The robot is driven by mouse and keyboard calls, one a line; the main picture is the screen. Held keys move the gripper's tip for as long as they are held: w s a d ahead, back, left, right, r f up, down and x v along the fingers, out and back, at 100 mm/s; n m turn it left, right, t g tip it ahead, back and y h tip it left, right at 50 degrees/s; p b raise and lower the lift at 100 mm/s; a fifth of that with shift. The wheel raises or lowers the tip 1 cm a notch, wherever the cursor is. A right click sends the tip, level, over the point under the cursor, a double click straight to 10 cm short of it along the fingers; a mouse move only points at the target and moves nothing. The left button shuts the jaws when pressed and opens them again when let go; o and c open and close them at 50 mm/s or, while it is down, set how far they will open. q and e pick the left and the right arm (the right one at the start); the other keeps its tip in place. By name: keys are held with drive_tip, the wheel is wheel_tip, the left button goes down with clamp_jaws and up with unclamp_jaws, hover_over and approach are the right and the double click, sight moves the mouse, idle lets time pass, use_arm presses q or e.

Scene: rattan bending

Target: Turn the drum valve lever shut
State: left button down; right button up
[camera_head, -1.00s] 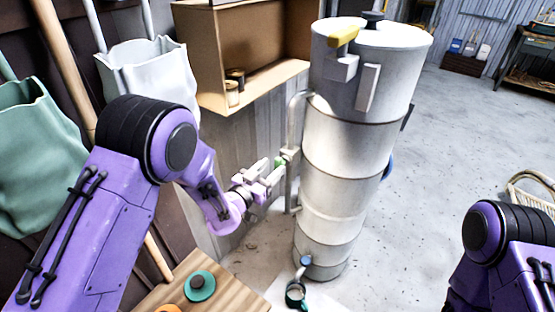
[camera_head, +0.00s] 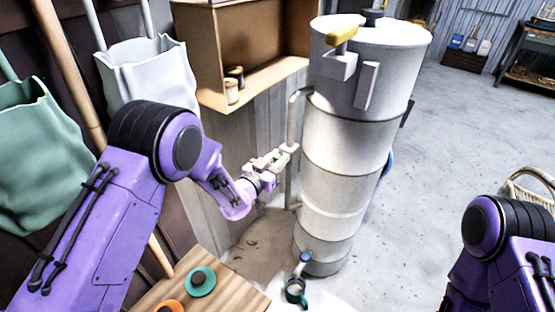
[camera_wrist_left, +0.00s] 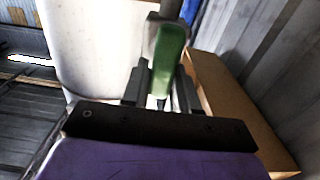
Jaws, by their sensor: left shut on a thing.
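The tall grey-white drum (camera_head: 340,190) stands upright right of centre in the head view, with a thin vertical pipe (camera_head: 292,122) along its left side. My left gripper (camera_head: 286,157) is at this pipe, about halfway down the drum. In the left wrist view, the green valve lever (camera_wrist_left: 167,58) sits between the fingers of my left gripper (camera_wrist_left: 162,85), which is shut on it. The fingers hide most of the lever in the head view. My right gripper is out of view; only part of my right arm shows at the lower right.
A wooden shelf box (camera_head: 215,60) hangs close behind and above my left gripper. A wooden table (camera_head: 228,290) with round teal and orange pieces is below.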

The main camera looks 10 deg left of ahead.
use_arm(q)
drive_tip(key=n, duration=0.4)
drive_tip(key=shift+w+a+f, duration=0.1)
drive_tip(key=shift+a+f, duration=0.05)
drive_tip(key=shift+a, duration=0.15)
drive_tip(key=n, duration=0.4)
drive_tip(key=shift+w+a+f+n, duration=0.1)
drive_tip(key=shift+a+f+n, duration=0.15)
drive_tip(key=shift+n, duration=0.05)
drive_tip(key=shift+a+f+n+b, duration=0.1)
drive_tip(key=shift+f+n+b, duration=0.2)
drive_tip(key=shift+n, duration=1.2)
drive_tip(key=shift+d+f+n+b, duration=0.15)
drive_tip(key=shift+n+b, duration=0.3)
drive_tip(key=shift+n, duration=1.05)
drive_tip(key=shift+a+f+n+b, duration=0.2)
drive_tip(key=shift+n+b, duration=0.15)
drive_tip(key=shift+n, duration=1.15)
